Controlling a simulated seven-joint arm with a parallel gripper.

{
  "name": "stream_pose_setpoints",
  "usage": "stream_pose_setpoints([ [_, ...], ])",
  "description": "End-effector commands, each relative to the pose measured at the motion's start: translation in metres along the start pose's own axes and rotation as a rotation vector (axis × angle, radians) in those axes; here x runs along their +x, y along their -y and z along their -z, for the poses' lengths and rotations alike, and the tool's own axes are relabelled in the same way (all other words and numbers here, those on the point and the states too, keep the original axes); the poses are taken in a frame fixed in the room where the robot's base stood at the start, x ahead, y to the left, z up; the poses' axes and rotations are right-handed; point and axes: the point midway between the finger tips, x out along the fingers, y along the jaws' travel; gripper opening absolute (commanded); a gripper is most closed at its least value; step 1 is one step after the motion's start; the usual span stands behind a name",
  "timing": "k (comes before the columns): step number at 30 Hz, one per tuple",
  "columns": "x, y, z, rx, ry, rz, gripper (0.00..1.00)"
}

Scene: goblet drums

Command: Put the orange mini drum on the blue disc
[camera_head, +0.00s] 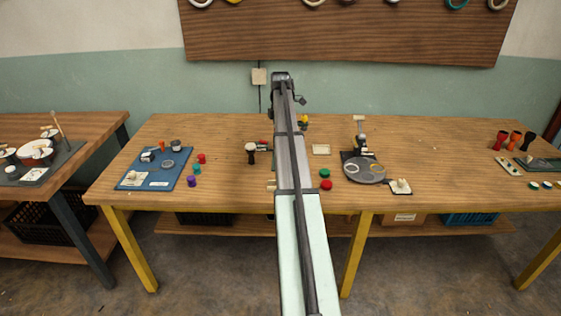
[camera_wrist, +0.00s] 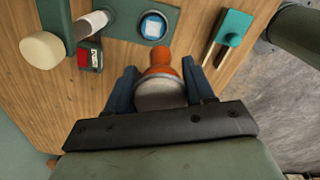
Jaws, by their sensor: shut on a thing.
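In the wrist view my gripper (camera_wrist: 160,78) has its two blue-grey fingers on either side of the orange mini drum (camera_wrist: 162,71). The fingers are shut on it. The drum's broad pale head faces the camera, and its narrower orange end points away. In the head view my arm hides the gripper and the held drum.
In the wrist view a red and black box (camera_wrist: 89,57) and a cream-topped object (camera_wrist: 43,50) stand left, and a teal piece with rods (camera_wrist: 235,28) right. In the head view a blue mat (camera_head: 155,171), a grey round stand (camera_head: 364,173) and goblet drums (camera_head: 515,138) occupy the table.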

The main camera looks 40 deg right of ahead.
Motion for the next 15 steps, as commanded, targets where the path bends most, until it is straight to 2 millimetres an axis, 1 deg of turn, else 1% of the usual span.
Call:
stream_pose_setpoints([
  [1,-0.004,-0.006,-0.012,0.011,0.000,0.000,0.23],
  [2,-0.006,-0.008,-0.016,0.016,0.000,0.000,0.23],
  [4,-0.008,-0.015,-0.017,0.018,-0.002,0.004,0.23],
  [7,-0.004,-0.016,-0.017,0.022,-0.004,0.011,0.23],
  [11,0.010,-0.013,-0.016,0.028,-0.006,0.016,0.23],
  [15,0.033,-0.013,-0.015,0.028,-0.006,0.017,0.23],
])
